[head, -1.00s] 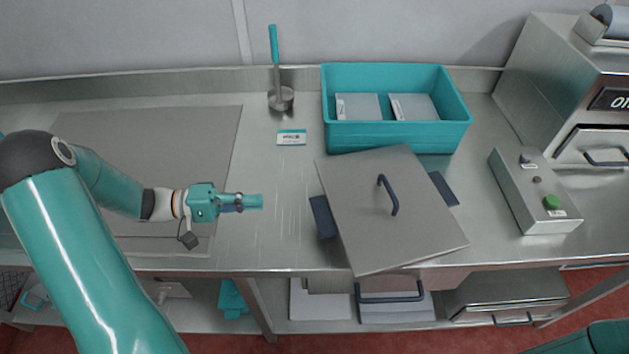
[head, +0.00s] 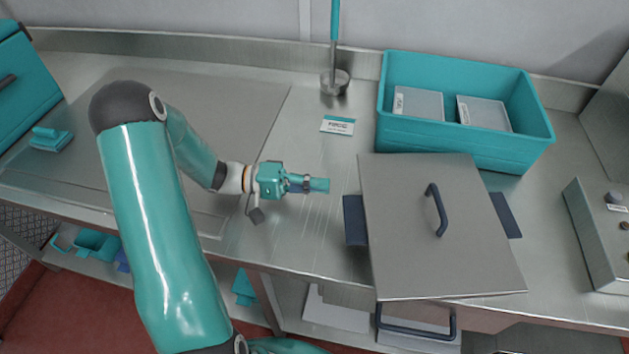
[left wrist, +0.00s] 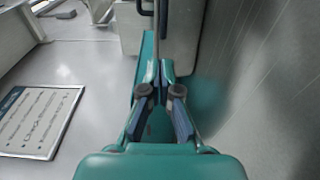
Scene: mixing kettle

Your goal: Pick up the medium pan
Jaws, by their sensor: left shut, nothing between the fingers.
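A large rectangular metal pan with a flat grey lid (head: 430,225) stands on the counter. The lid has a dark bar handle (head: 436,210), and dark side grips stick out at left and right. More metal pans (head: 415,340) sit on the shelf below, partly hidden by the counter. I cannot tell which one is the medium pan. My left gripper (head: 322,185) is shut and empty above the counter, just left of the lidded pan's left grip in the head view. Its closed fingers also show in the left wrist view (left wrist: 161,75). My right gripper is out of view.
A teal bin (head: 450,140) with flat grey lidded boxes stands behind the lidded pan. A ladle-like tool (head: 335,80) and a label card (head: 338,125) are left of it. A control box (head: 605,235) is at the right. The counter's left part is mostly clear.

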